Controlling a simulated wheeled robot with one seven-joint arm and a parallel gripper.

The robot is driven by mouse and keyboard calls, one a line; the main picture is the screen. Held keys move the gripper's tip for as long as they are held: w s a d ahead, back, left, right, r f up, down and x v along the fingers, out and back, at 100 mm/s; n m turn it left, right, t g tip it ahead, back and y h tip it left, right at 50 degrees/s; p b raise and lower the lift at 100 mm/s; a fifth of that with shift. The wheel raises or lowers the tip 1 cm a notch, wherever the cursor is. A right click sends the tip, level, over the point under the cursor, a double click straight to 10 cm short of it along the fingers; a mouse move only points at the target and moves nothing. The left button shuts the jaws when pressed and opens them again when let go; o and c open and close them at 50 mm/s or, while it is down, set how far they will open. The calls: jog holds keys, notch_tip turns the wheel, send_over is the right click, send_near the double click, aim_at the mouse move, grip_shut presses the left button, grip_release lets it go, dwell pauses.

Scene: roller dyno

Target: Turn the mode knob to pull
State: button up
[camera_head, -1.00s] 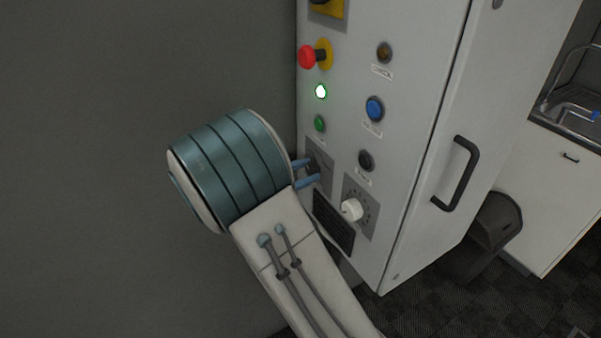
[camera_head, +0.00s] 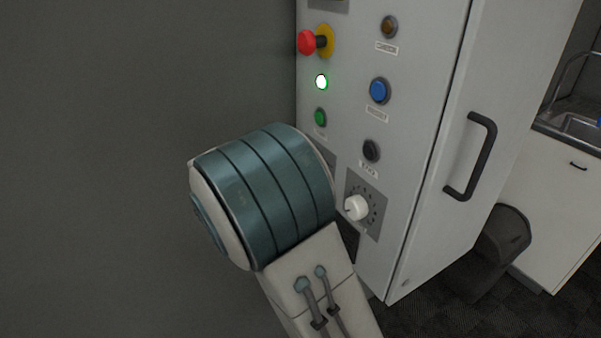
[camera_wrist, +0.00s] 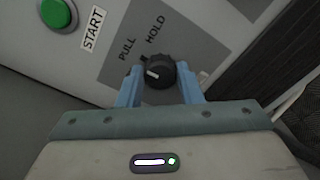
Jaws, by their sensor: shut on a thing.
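The mode knob (camera_wrist: 162,70) is black and round with a white pointer mark, on a grey plate in the wrist view. The mark points to the left, below the PULL label (camera_wrist: 127,49). The HOLD label (camera_wrist: 155,34) stands above the knob. My gripper (camera_wrist: 160,84) has its two blue fingers on either side of the knob and is shut on it. In the head view my wrist hides the knob and fingers.
A green START button (camera_wrist: 57,14) is close by. The grey cabinet (camera_head: 415,130) also carries a red emergency button (camera_head: 307,42), a blue button (camera_head: 379,90), a white dial (camera_head: 356,207) and a black handle (camera_head: 471,158).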

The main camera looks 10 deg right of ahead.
jog(key=shift+w+a+r, duration=0.1)
jog(key=shift+r, duration=0.05)
jog(key=o, duration=1)
jog(key=shift+w, duration=0.1)
jog(key=shift+c, duration=0.2)
jog(key=shift+a, duration=0.1)
jog(key=b+v, duration=0.1)
jog(key=v, duration=1.2)
jog(key=shift+a, duration=0.3)
